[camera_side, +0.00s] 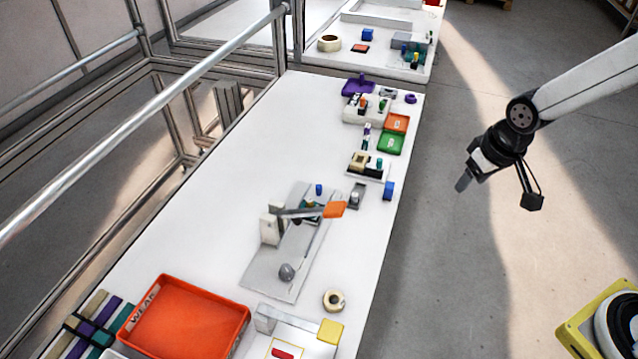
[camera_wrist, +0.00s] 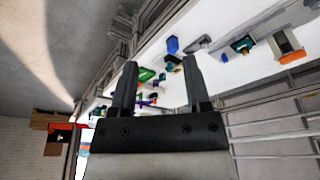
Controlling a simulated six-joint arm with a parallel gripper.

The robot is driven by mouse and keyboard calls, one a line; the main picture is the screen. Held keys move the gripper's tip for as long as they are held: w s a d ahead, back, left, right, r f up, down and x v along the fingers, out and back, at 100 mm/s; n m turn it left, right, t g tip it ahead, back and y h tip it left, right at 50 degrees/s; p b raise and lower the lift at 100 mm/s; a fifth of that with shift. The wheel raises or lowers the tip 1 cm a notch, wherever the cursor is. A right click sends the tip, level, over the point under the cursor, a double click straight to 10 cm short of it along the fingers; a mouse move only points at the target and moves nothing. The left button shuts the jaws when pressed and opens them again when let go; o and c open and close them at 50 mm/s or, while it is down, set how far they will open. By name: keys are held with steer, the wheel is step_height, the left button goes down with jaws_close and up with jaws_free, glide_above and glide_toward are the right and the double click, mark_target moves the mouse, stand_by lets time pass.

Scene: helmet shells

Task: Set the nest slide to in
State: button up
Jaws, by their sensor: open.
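A grey base plate (camera_side: 262,268) lies on the white table, left of my gripper in the side view. On it stand a light upright block (camera_side: 270,228), a lever with an orange end (camera_side: 334,209) and a round grey knob (camera_side: 287,271). The knob sits near the plate's front end. I cannot tell for sure which part is the nest slide, or its position. My gripper (camera_side: 462,184) hangs over the floor, right of the table and well apart from the plate. In the wrist view, my gripper's fingers (camera_wrist: 160,66) are apart with nothing held between them.
An orange-red bin (camera_side: 240,335), a tape roll (camera_side: 334,300) and a yellow block (camera_side: 330,331) stand at the near end. A blue block (camera_side: 388,190) and green tray (camera_side: 390,143) line the right edge. The table's left middle is clear; a metal rail (camera_side: 150,112) runs beyond it.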

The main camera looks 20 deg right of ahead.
steer(key=w+a+f, duration=0.1)
steer(key=w+a, duration=0.2)
steer(key=w, duration=0.4)
steer(key=w+a+f, duration=0.1)
steer(key=w+a, duration=0.3)
steer(key=w, duration=0.3)
steer(key=t, duration=0.2)
glide_above(319, 186)
steer(key=s, duration=0.1)
step_height(319, 186, down, 7)
steer(key=shift+f, duration=0.15)
step_height(319, 186, down, 7)
steer(key=shift+f, duration=0.1)
steer(key=shift+x, duration=1.25)
steer(key=shift+w, duration=0.1)
steer(key=shift+c, duration=0.2)
jaws_close()
